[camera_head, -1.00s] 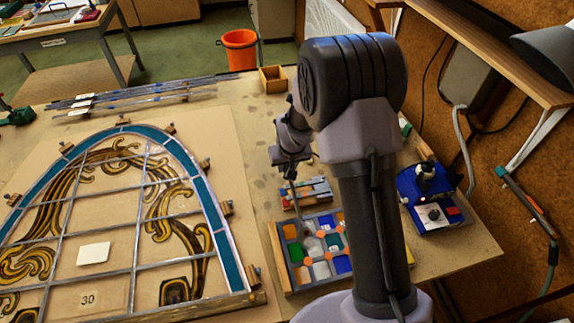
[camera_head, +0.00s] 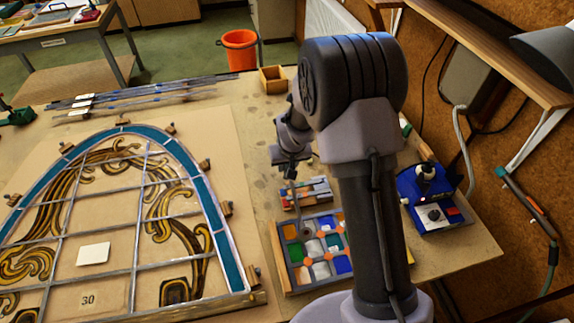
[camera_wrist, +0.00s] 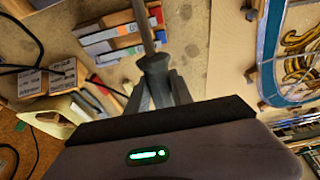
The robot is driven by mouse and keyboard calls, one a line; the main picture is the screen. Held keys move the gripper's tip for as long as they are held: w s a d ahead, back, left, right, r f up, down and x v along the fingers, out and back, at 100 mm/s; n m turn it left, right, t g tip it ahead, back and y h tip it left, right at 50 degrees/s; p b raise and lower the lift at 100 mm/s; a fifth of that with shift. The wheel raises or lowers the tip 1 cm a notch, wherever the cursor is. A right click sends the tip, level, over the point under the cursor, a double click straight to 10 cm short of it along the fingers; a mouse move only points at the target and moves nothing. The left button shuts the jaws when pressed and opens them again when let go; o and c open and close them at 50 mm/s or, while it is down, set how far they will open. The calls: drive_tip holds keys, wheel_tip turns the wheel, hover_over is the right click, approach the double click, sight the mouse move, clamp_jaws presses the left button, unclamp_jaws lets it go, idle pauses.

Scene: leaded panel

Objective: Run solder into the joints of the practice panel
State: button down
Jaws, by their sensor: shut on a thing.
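The practice panel (camera_head: 318,246), a small grid of coloured glass pieces with orange spots at some joints, lies in a wooden-edged frame on the bench, partly hidden by my arm. My gripper (camera_head: 291,160) is above the bench beyond the panel's far edge. In the wrist view my gripper (camera_wrist: 160,92) is shut on a dark grey, collared tool (camera_wrist: 153,62) with a thin shaft, which points away from the fingers. In the head view the shaft hangs down towards the panel's far edge. Its tip is not clear, and I cannot tell if it touches anything.
Coloured sticks (camera_wrist: 122,38) lie beside the panel. A blue station (camera_head: 432,200) with a dial stands right of my arm. The large arched leaded panel (camera_head: 215,225) fills the left of the bench. Labelled wooden boxes (camera_wrist: 62,76) show in the wrist view.

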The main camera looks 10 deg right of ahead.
wheel_tip(320, 180, up, 6)
drive_tip(key=p, duration=0.3)
drive_tip(key=shift+f, duration=0.1)
idle(1.1)
